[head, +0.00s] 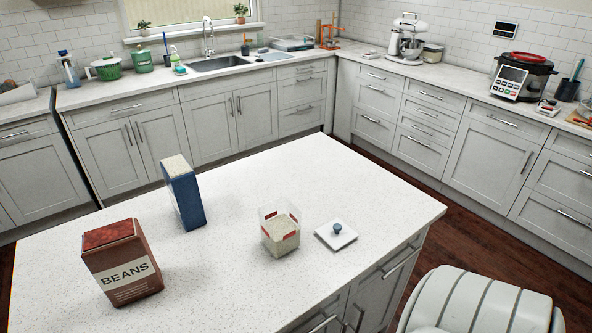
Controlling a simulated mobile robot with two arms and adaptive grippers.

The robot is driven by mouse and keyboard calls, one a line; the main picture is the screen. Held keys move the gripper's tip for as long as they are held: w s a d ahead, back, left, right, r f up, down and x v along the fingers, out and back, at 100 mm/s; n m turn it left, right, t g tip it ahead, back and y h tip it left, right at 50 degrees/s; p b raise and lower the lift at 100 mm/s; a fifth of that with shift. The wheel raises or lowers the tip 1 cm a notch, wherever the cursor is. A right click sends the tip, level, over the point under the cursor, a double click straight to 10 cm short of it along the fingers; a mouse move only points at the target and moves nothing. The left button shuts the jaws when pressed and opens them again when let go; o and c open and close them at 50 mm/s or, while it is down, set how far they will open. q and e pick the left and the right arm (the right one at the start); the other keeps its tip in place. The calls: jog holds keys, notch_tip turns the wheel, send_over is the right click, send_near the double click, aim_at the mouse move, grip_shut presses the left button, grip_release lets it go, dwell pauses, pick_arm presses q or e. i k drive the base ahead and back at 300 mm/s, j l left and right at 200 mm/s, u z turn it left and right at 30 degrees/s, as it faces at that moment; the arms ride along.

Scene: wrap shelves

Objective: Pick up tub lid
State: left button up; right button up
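A red-brown BEANS box (122,262) and a blue box (184,194) stand on the island (325,180) to the left. A white rounded ribbed object (482,303) fills the bottom right. The island's back and right are clear.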

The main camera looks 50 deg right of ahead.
aim_at(335, 233)
jog(key=i+l+z, duration=0.1)
jog(key=l+z, duration=0.2)
jog(key=i+l+z, duration=0.1)
jog(key=l+z, duration=0.15)
jog(key=i+l+z, duration=0.15)
jog(key=l+z, duration=0.15)
jog(key=l, duration=0.1)
